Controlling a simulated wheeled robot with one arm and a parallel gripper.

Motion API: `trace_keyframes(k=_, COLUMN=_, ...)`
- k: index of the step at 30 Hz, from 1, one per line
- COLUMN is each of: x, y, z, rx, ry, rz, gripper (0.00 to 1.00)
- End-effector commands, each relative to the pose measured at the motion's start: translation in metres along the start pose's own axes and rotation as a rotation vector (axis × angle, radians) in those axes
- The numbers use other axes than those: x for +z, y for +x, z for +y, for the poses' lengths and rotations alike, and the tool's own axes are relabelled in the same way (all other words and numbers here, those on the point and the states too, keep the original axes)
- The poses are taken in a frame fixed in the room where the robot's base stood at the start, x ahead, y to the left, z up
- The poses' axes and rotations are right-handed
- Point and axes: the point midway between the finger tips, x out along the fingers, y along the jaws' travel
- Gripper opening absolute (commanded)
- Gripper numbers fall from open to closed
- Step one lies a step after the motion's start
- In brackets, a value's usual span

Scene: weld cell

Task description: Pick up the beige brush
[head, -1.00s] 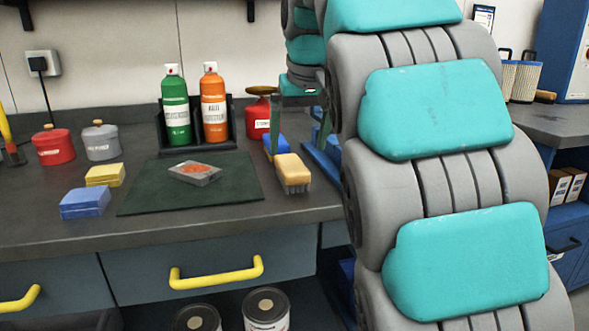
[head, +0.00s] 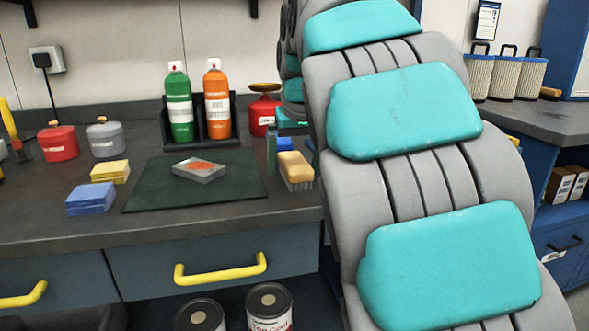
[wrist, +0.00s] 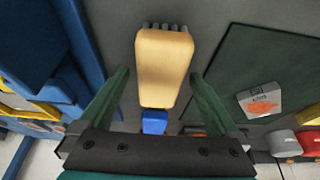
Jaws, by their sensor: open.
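The beige brush (head: 295,168) lies on the dark bench top, just right of the green mat, with its bristles at the bench. In the wrist view the brush (wrist: 164,68) has its beige body in the middle, with grey bristle tufts showing at the top end. My gripper (wrist: 160,74) is open, with one green finger on each side of the brush and a gap on both sides. In the head view one green finger stands just left of the brush; the rest of the gripper is hidden behind my arm.
A green mat (head: 140,197) holds a grey block (head: 199,172). Blue (head: 90,199) and yellow (head: 110,171) blocks sit left of it. Green (head: 179,103) and orange (head: 217,101) spray cans stand behind. A blue object (wrist: 154,122) is near the brush's lower end in the wrist view.

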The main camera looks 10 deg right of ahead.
Motion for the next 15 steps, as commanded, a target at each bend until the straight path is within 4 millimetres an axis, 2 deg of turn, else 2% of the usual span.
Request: trace_keyframes(k=15, x=0.0022, y=0.0044, z=0.0003, rx=0.0, ry=0.001, rz=-0.002, gripper=0.97)
